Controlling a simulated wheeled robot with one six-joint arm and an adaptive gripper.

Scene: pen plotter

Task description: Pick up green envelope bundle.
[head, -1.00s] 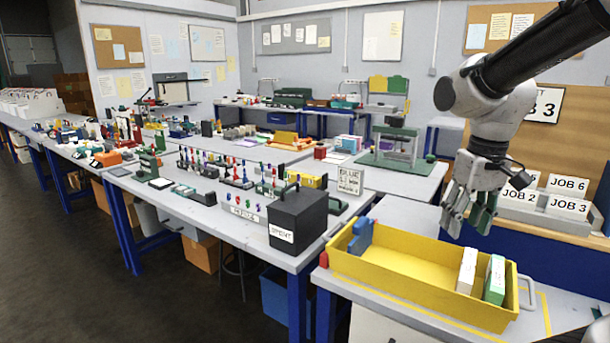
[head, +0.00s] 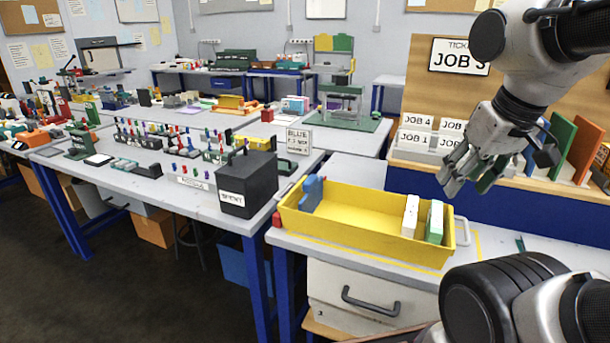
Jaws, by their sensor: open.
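The green envelope bundle (head: 435,222) stands upright at the right end of the yellow tray (head: 357,238), with a white face and green side showing. A white bundle (head: 410,216) stands just left of it, a small gap apart. My gripper (head: 466,184) is open and empty. It hangs above and to the right of the tray, apart from both bundles, with its fingers pointing down and left. A blue piece (head: 312,194) stands at the tray's left end.
Job card holders (head: 416,138) and green and orange boards (head: 562,140) stand behind my gripper. A dark box (head: 247,184) sits left of the tray. A drawer cabinet (head: 367,299) is below the tray. The tray's middle is clear.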

